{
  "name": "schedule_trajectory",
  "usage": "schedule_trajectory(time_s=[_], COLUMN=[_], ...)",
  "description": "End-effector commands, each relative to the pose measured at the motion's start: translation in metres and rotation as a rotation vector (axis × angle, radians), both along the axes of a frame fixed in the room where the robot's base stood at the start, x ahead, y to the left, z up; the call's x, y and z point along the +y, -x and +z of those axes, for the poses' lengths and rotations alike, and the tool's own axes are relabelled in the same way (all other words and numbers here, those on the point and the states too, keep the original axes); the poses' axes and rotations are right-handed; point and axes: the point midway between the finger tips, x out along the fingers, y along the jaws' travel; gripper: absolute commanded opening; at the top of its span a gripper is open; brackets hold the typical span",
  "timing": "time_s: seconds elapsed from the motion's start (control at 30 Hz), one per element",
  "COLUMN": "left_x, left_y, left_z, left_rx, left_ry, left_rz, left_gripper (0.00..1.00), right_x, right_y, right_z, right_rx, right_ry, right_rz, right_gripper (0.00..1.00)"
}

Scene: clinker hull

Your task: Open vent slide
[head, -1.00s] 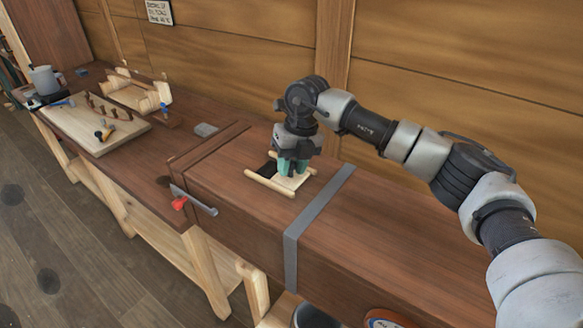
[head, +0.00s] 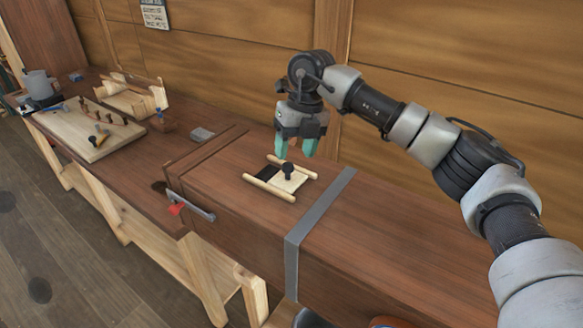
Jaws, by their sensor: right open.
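The vent slide (head: 296,184) is a pale wooden panel with a dark round knob (head: 287,170) on top. It sits between two light wooden rails (head: 268,188) on the lid of a brown wooden chest. A dark opening (head: 262,171) shows to the left of the panel, so the vent is at least partly uncovered. My right gripper (head: 296,150) is above and slightly behind the knob, with its teal fingers spread and pointing down. It is empty and apart from the knob. My left gripper does not show.
A grey metal strap (head: 314,212) crosses the chest to the right of the vent. A latch with a red end (head: 176,209) is on the chest's front left. A board with several pegs (head: 92,130) and a wooden cradle (head: 130,95) lie on the bench at left.

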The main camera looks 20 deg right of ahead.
Motion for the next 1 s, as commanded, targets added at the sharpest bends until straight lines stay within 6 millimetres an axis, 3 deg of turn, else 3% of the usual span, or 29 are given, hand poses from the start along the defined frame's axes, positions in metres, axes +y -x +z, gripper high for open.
schedule_trajectory(time_s=[0.3,0.87,1.0], left_x=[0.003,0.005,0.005], left_y=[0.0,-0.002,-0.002], left_z=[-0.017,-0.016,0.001], left_rx=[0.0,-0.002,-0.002], left_ry=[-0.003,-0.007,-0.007], left_rz=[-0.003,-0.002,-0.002], left_gripper=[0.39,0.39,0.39], right_x=[-0.012,-0.013,-0.013], right_y=[-0.001,-0.001,-0.001], right_z=[0.049,0.057,0.074], right_rx=[-0.001,0.002,0.001], right_ry=[-0.001,-0.001,-0.001], right_rz=[-0.002,-0.002,-0.002], right_gripper=[0.56,0.56,0.56])
